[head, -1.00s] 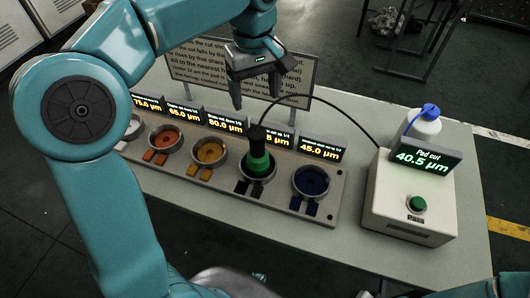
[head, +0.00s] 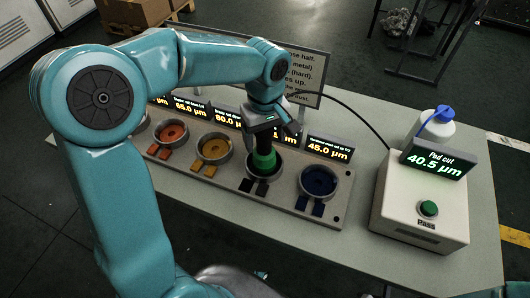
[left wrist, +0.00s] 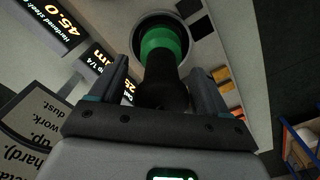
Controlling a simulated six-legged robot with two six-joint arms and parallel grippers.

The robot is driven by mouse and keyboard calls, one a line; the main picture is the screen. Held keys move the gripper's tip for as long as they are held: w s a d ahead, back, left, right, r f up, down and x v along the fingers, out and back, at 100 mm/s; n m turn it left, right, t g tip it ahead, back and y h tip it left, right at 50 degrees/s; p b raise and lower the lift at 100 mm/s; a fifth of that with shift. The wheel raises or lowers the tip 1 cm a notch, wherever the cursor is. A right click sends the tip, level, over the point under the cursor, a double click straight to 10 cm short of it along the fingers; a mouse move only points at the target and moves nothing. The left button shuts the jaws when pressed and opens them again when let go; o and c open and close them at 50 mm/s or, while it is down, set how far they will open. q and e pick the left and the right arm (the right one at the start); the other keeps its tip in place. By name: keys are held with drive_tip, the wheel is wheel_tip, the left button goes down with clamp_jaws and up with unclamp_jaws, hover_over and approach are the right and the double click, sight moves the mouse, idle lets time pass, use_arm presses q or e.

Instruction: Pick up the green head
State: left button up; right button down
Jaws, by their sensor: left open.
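The green head (head: 264,161) stands upright in a round cup in the row on the table, between the yellow and the dark blue cups. Its black upper part (left wrist: 165,92) and green band (left wrist: 160,42) show in the left wrist view. My left gripper (head: 270,138) is above the cup, pointing down, with its fingers around the upper part of the head. In the left wrist view the open fingers (left wrist: 160,72) stand on either side of the black part, with small gaps visible. The top of the head is partly hidden by the gripper. My right gripper is not in view.
The cup rack (head: 340,217) also holds orange (head: 172,133), yellow (head: 213,148) and blue (head: 318,181) cups. Small displays and a sign panel stand close behind.

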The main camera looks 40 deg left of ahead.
use_arm(q)
drive_tip(key=shift+s+a+f, duration=0.15)
drive_tip(key=shift+f, duration=0.6)
drive_tip(key=c, duration=0.3)
clamp_jaws()
drive_tip(key=shift+r, duration=0.1)
drive_tip(key=shift+r, duration=0.1)
